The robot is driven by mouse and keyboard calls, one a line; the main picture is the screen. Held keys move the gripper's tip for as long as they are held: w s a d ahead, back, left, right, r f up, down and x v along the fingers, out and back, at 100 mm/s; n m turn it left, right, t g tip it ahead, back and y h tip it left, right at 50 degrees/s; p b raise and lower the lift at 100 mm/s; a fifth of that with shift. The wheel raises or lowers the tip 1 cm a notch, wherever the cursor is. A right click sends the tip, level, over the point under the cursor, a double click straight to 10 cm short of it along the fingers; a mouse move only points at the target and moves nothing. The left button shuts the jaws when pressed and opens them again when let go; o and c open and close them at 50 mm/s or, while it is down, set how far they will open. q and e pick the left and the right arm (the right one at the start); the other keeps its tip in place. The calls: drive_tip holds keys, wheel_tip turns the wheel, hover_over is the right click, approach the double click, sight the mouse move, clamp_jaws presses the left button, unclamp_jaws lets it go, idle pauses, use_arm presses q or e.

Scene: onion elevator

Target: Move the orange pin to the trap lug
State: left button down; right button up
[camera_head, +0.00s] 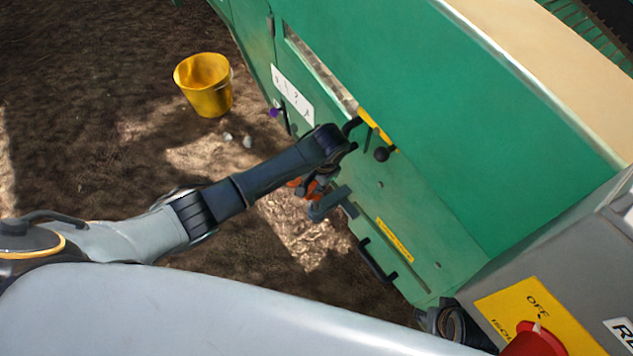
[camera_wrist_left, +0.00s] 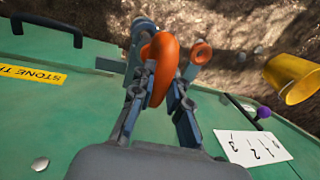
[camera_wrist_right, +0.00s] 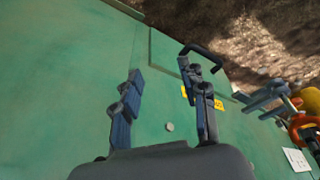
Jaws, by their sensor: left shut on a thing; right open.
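The orange pin (camera_wrist_left: 160,55) is between the fingers of my left gripper (camera_wrist_left: 158,88), which is shut on it. A smaller orange ring (camera_wrist_left: 202,54) shows just beside it; I cannot tell whether it is part of the pin. In the head view, my left gripper (camera_head: 316,186) is low beside the green machine, next to a grey-blue bracket (camera_head: 328,204). This may be the trap lug, but I cannot tell for sure. The bracket also shows in the right wrist view (camera_wrist_right: 262,98). My right gripper (camera_wrist_right: 163,105) is open and empty, facing the green panel.
The green machine panel (camera_head: 480,150) fills the right side. A yellow bucket (camera_head: 204,85) stands on the dirt. A grey box with a red switch (camera_head: 535,340) is at the lower right.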

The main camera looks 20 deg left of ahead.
use_arm(q)
drive_tip(key=shift+f, duration=0.2)
drive_tip(key=shift+f+b, duration=0.1)
drive_tip(key=shift+b, duration=0.25)
drive_tip(key=shift+f+b, duration=0.2)
drive_tip(key=shift+b, duration=0.1)
drive_tip(key=shift+f, duration=0.2)
drive_tip(key=shift+f+b, duration=0.4)
drive_tip(key=shift+f, duration=0.1)
drive_tip(key=shift+f+b, duration=0.3)
drive_tip(key=shift+f, duration=0.9)
drive_tip(key=shift+f+b, duration=0.2)
drive_tip(key=shift+b, duration=0.1)
use_arm(e)
drive_tip(key=w+v, duration=0.1)
drive_tip(key=v, duration=0.8)
drive_tip(key=shift+r+t, duration=0.35)
drive_tip(key=shift+t, duration=0.05)
use_arm(q)
drive_tip(key=shift+f, duration=0.15)
use_arm(e)
drive_tip(key=shift+d, duration=0.1)
